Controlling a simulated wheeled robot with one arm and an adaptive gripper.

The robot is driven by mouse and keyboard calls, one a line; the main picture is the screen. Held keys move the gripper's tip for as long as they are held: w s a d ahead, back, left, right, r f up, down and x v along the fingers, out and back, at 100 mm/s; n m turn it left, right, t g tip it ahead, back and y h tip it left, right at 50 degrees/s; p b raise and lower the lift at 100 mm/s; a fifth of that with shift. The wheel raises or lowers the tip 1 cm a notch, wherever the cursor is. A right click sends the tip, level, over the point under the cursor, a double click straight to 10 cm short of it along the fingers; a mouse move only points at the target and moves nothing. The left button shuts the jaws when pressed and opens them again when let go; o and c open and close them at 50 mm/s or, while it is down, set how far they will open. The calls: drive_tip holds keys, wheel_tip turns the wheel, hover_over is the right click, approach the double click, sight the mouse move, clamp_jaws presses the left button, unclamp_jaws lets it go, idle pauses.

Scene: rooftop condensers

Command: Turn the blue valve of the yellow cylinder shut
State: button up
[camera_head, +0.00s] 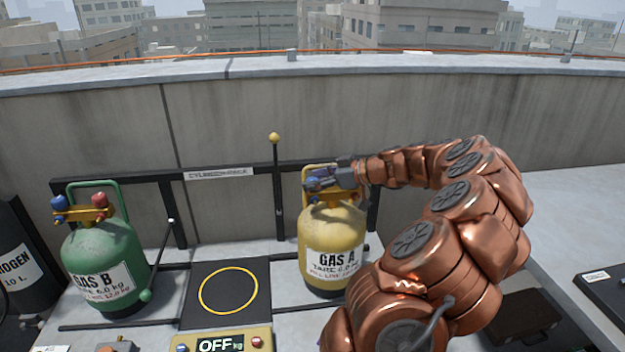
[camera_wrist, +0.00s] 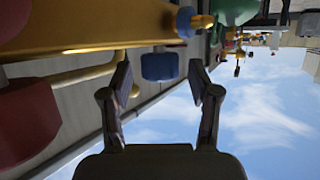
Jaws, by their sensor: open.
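The yellow cylinder (camera_head: 330,240), labelled GAS A, stands upright at the rack. Its blue valve (camera_head: 311,183) shows at the left of its top, partly covered by my gripper (camera_head: 324,177), which reaches in from the right. In the wrist view the blue valve knob (camera_wrist: 160,67) appears between the two open fingertips of my gripper (camera_wrist: 159,78), with a visible gap on each side. I cannot tell how deep the knob sits between the fingers. A red valve (camera_wrist: 28,118) is at the left of the wrist view.
A green cylinder (camera_head: 103,262), labelled GAS B, stands left with its own blue and red valves. A scale (camera_head: 228,340) reading OFF and a dark pad with a yellow ring (camera_head: 250,265) lie between the cylinders. A dark rail and concrete parapet (camera_head: 400,115) stand behind.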

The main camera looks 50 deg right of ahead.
drive_tip(key=shift+w+a+f, duration=0.2)
drive_tip(key=shift+w, duration=0.25)
clamp_jaws()
idle(0.3)
